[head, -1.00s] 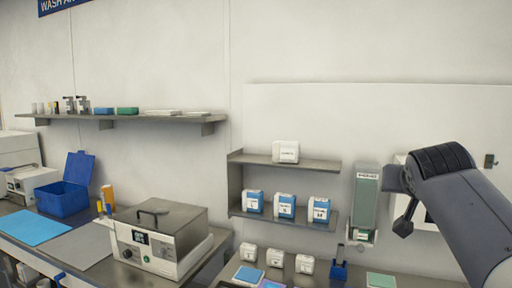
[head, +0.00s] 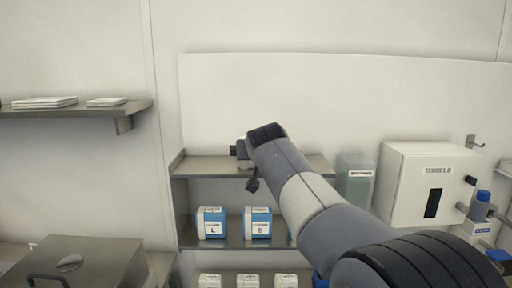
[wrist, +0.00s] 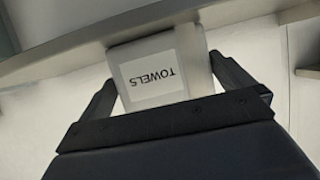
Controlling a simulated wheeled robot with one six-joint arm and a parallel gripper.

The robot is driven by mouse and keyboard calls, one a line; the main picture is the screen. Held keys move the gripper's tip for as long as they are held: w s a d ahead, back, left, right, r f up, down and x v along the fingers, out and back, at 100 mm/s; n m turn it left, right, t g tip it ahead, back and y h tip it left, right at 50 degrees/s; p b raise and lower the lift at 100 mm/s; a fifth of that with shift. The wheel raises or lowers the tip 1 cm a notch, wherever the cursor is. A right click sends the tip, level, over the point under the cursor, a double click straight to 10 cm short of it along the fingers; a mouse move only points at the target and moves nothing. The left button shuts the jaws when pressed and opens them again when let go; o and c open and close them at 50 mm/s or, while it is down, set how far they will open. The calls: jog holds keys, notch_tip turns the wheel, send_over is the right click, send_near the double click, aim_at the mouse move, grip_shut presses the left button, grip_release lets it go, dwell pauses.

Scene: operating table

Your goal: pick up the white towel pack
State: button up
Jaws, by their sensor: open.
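The white towel pack (wrist: 160,77) shows in the wrist view as a white box with a label reading TOWELS, upside down. It sits between the two dark fingers of my gripper (wrist: 163,72), one on each side. The fingers are open; I cannot tell whether either touches the pack. In the head view my gripper (head: 241,152) is at the upper shelf (head: 200,167), and the arm and gripper largely hide the pack there.
Blue-and-white packs (head: 211,223) stand on the lower shelf (head: 230,242), with white packs (head: 209,281) below. A green-grey dispenser (head: 354,181) and a white wall box (head: 420,188) are to the right. A metal box (head: 80,262) is at lower left.

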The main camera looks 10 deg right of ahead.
jog(key=shift+x, duration=1.05)
jog(key=c, duration=0.7)
